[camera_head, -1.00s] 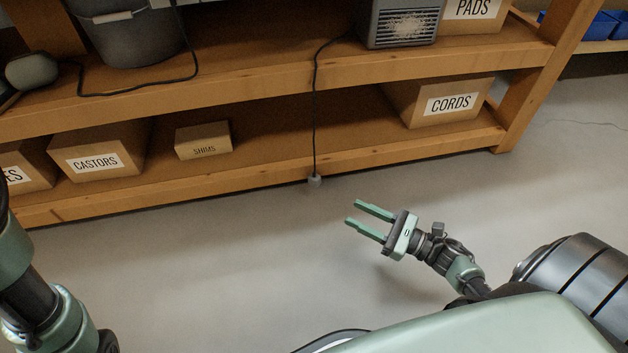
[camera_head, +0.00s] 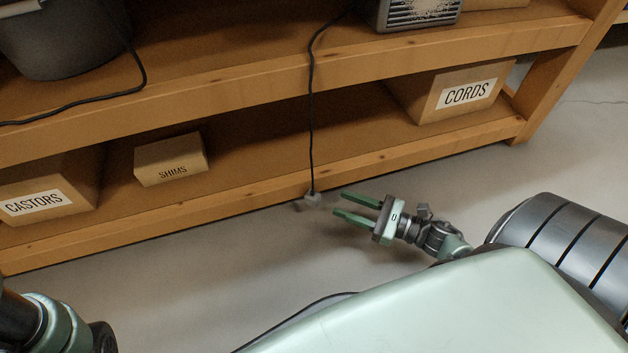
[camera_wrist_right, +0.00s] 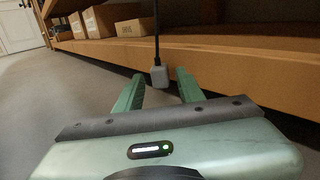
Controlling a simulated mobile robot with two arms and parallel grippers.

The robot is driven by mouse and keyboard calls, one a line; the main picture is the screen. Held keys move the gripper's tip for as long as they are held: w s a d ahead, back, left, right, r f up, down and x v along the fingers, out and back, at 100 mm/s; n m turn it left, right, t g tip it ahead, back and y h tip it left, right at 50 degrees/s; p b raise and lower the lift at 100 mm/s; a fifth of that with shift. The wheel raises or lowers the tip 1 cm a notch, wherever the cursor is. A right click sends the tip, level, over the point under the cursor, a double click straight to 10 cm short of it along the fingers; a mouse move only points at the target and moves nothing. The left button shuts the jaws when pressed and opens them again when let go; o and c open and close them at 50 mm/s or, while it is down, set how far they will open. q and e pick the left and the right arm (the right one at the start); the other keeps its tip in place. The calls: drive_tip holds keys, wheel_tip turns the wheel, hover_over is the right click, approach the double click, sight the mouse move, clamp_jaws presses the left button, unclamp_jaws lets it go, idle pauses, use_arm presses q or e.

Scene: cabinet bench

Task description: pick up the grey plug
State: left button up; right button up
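The grey plug (camera_head: 312,199) hangs at the end of a black cord, in front of the bottom shelf's front edge. My right gripper (camera_head: 338,203) is open, its two green fingers pointing left toward the plug. In the head view the plug is just beyond the fingertips. In the right wrist view the plug (camera_wrist_right: 159,76) shows between the tips of the open fingers (camera_wrist_right: 160,82), slightly beyond them, and nothing is held. My left arm shows at the lower left of the head view; its gripper is out of view.
The wooden bottom shelf (camera_head: 240,200) runs close behind the plug. It holds boxes marked CASTORS (camera_head: 45,195), SHIMS (camera_head: 170,160) and CORDS (camera_head: 455,95). The black cord (camera_head: 311,110) comes down from the upper shelf, near a grey heater-like unit (camera_head: 415,14). The grey floor (camera_head: 190,290) in front is clear.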

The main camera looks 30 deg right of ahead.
sight(320, 195)
drive_tip(key=b+x, duration=0.2)
drive_tip(key=x, duration=0.1)
drive_tip(key=b+x, duration=0.1)
drive_tip(key=shift+w+a+f, duration=0.1)
drive_tip(key=shift+w+f, duration=0.25)
drive_tip(key=shift+f, duration=0.05)
drive_tip(key=shift+w+a+r, duration=0.15)
drive_tip(key=shift+w+a, duration=0.05)
drive_tip(key=shift+w, duration=0.1)
clamp_jaws()
idle(0.8)
unclamp_jaws()
